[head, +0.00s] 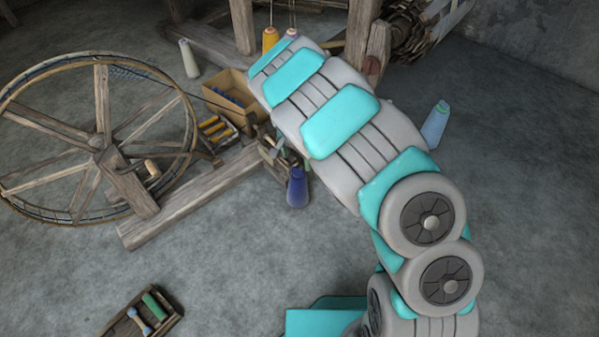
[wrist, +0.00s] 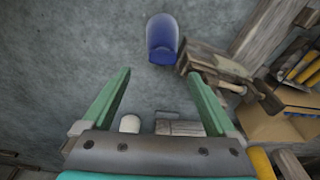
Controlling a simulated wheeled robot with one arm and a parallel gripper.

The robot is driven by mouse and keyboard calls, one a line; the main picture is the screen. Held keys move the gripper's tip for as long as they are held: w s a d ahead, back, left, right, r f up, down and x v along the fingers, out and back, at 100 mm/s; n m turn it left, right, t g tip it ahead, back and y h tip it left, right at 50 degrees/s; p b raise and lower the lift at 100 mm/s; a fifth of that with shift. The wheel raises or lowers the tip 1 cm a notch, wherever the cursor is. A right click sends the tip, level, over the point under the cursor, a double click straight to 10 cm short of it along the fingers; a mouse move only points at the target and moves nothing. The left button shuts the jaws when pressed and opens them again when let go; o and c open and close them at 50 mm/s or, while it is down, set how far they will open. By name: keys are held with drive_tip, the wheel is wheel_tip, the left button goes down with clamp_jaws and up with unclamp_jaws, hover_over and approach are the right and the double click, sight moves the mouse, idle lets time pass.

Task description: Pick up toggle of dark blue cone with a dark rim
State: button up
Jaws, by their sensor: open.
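The dark blue cone (head: 297,187) stands on the grey floor near the middle of the head view, beside the wooden beam. In the wrist view the dark blue cone (wrist: 162,40) is near the top centre, beyond my fingertips and apart from them. Its rim and toggle are too small to make out. My gripper (wrist: 158,73) shows in the wrist view with its two green fingers spread and nothing between them.
A wooden clamp-like piece (wrist: 222,70) sits close right of the cone, near an open box (head: 231,92). A spinning wheel (head: 98,142) stands left. A tray (head: 120,328) lies at lower left. The floor below the cone is clear.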

sight(297, 171)
drive_tip(key=f, duration=0.6)
drive_tip(key=shift+w+f+b, duration=0.2)
drive_tip(key=shift+w+b, duration=0.1)
drive_tip(key=shift+w, duration=0.1)
drive_tip(key=shift+c, duration=0.3)
drive_tip(key=c, duration=1.3)
